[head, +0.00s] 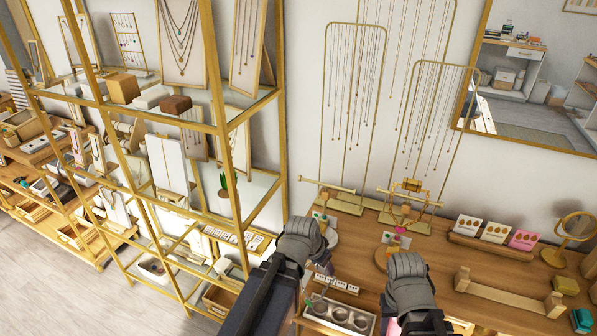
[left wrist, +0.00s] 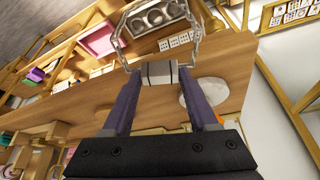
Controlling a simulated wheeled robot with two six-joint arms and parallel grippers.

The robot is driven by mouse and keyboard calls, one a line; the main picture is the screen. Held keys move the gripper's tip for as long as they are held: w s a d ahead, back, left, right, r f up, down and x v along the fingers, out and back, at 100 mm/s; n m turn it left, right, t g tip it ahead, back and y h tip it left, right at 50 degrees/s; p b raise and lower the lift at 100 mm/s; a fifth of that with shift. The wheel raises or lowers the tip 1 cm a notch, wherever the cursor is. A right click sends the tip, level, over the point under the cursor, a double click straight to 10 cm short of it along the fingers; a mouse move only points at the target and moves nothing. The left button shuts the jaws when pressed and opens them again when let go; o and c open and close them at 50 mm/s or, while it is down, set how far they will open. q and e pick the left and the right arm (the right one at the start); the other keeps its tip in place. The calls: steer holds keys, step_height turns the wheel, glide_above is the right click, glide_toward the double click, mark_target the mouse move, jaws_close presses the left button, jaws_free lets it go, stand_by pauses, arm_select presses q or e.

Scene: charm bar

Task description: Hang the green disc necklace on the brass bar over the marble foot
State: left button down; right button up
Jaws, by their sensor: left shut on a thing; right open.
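My left gripper (left wrist: 158,80) is shut on a pale block-like piece with a dark stripe, from which a silver chain (left wrist: 122,42) loops out; I take this to be the necklace. Its green disc cannot be made out with certainty. In the head view my left gripper (head: 322,264) is over the wooden counter, fingers partly hidden by its wrist. The brass bar (head: 326,186) is up and behind it, apart from it, over a round white marble foot (head: 331,238); the foot also shows in the left wrist view (left wrist: 203,92). My right gripper (head: 407,268) is open, its fingertips mostly hidden.
A second brass bar stand (head: 408,190) is to the right of the first. Tall brass racks with hanging chains (head: 352,100) stand behind. A tray with round cups (head: 340,315), earring cards (head: 494,229), a wooden rest (head: 506,293) and a small mirror (head: 572,229) crowd the counter. A gilt shelf (head: 215,130) stands left.

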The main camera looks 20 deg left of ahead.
arm_select(q)
steer(key=w+a+r+n+p, duration=0.1)
steer(key=w+r+p, duration=0.1)
steer(key=r+p, duration=0.6)
steer(key=w+a+r+n+y+p, duration=0.1)
steer(key=w+r+p, duration=0.2)
steer(key=r+p, duration=0.5)
steer(key=w+a+r+n+p, duration=0.1)
steer(key=w+a+r+p, duration=0.1)
steer(key=r+p, duration=0.6)
steer(key=shift+w+r+n+t, duration=0.3)
steer(key=shift+w+r+t, duration=0.15)
steer(key=shift+w, duration=0.2)
steer(key=shift+w+d+f, duration=0.1)
steer(key=shift+w, duration=1.4)
steer(key=shift+w+d+f, duration=0.1)
steer(key=shift+w, duration=1.4)
steer(key=shift+s+b+x, duration=0.15)
steer(key=shift+b+x, duration=0.5)
steer(key=shift+s+b+x, duration=0.15)
steer(key=shift+b+x, duration=0.5)
steer(key=shift+a+f, duration=0.1)
steer(key=shift+f, duration=0.05)
steer(key=shift+c, duration=0.5)
jaws_free()
steer(key=c, duration=0.3)
